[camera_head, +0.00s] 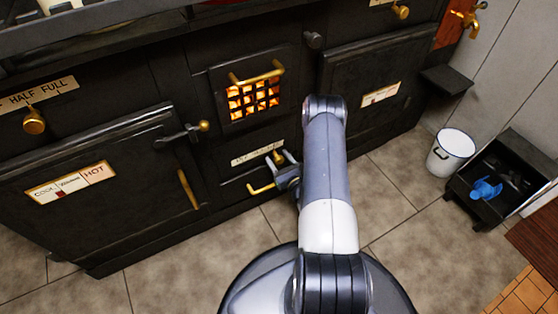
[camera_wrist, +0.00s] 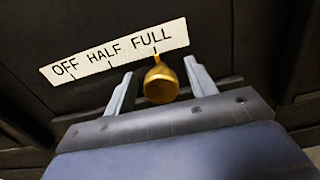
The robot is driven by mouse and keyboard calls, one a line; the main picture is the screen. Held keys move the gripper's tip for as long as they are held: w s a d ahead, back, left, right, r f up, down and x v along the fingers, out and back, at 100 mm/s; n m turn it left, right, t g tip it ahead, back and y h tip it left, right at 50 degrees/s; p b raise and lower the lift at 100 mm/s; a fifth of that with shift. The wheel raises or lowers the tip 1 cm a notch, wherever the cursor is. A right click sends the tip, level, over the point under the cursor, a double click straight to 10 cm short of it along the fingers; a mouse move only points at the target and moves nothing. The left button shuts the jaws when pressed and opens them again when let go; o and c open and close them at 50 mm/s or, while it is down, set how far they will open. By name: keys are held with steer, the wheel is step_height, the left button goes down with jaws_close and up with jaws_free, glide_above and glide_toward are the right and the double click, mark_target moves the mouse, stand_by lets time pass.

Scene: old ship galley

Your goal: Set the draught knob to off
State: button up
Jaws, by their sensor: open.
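A brass knob (camera_wrist: 160,82) sits below the right end of a white plate (camera_wrist: 113,52) marked OFF, HALF and FULL in the wrist view. It lines up with the FULL mark. In the head view the knob (camera_head: 277,157) is on the lower front of the black stove, under the fire grate, beside its small plate (camera_head: 258,153). My gripper (camera_wrist: 158,82) is open, with one finger on each side of the knob. A gap shows at the left finger; the right finger is closer, and I cannot tell whether it touches. In the head view my gripper (camera_head: 287,172) is partly hidden by my arm.
A brass handle (camera_head: 260,188) sticks out just below the knob. The glowing grate (camera_head: 252,99) is above. Another brass knob (camera_head: 34,122) is at the far left. A white bucket (camera_head: 452,150) and a black crate (camera_head: 504,177) stand on the right. The tiled floor in front is clear.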

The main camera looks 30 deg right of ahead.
steer(key=shift+c, duration=0.2)
jaws_close()
stand_by(0.4)
